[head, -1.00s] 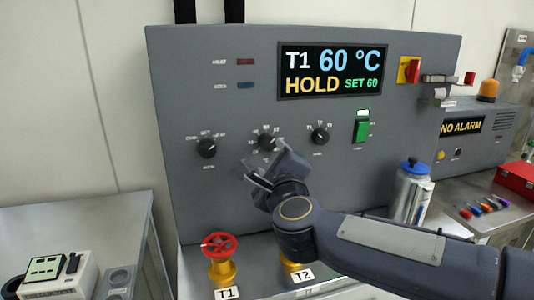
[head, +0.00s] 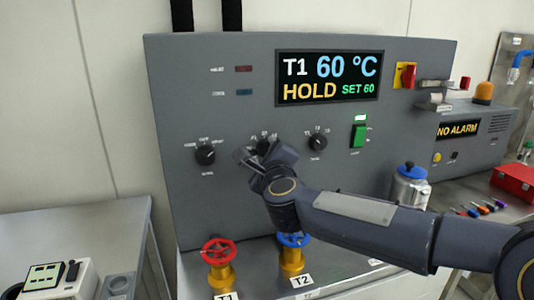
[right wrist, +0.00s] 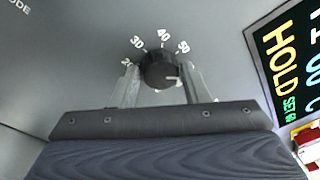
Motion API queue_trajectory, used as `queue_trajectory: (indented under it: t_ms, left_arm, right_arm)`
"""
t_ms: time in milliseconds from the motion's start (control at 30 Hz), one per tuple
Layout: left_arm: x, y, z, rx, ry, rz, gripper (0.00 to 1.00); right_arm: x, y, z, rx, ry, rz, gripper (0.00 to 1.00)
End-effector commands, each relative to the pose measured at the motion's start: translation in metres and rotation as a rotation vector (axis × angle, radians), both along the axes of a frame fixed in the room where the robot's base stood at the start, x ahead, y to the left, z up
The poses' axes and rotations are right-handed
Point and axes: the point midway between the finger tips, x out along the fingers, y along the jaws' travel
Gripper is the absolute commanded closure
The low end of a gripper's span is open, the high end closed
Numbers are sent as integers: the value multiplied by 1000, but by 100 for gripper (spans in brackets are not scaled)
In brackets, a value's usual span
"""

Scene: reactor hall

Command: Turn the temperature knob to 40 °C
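The temperature knob (right wrist: 158,69) is black and round with a light pointer mark. In the right wrist view the numbers 30, 40 and 50 arc above it, and its mark points right, past the 50. In the head view the knob (head: 264,146) is partly hidden by my right gripper (head: 257,160), which is at the panel. In the right wrist view the two fingers of my right gripper (right wrist: 160,84) stand apart, one on each side of the knob; firm contact is not visible. The display (head: 328,78) reads T1 60 °C, HOLD, SET 60. My left gripper is not in view.
Other black knobs sit left (head: 205,154) and right (head: 318,142) of it. A green switch (head: 358,135) and a red-yellow switch (head: 404,75) are further right. Red (head: 218,250) and blue (head: 293,240) valve wheels stand below. A metal flask (head: 410,187) stands behind my forearm.

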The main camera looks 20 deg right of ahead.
Motion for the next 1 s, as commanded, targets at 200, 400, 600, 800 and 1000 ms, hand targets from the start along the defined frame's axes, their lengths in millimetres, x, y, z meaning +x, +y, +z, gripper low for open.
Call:
queue_trajectory:
  t_ms: [200, 400, 600, 800, 1000]
  left_arm:
    - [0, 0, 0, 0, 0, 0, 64]
    - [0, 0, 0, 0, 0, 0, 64]
    - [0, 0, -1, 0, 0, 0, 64]
    - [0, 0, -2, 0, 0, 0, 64]
    - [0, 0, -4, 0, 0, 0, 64]
  right_arm:
    - [0, 0, 0, 0, 0, 0, 86]
    - [0, 0, 0, -15, 0, 0, 86]
    - [0, 1, -1, -90, -3, 2, 86]
    - [0, 1, -1, -236, -8, 1, 86]
    - [0, 1, -2, -423, -15, 1, 86]
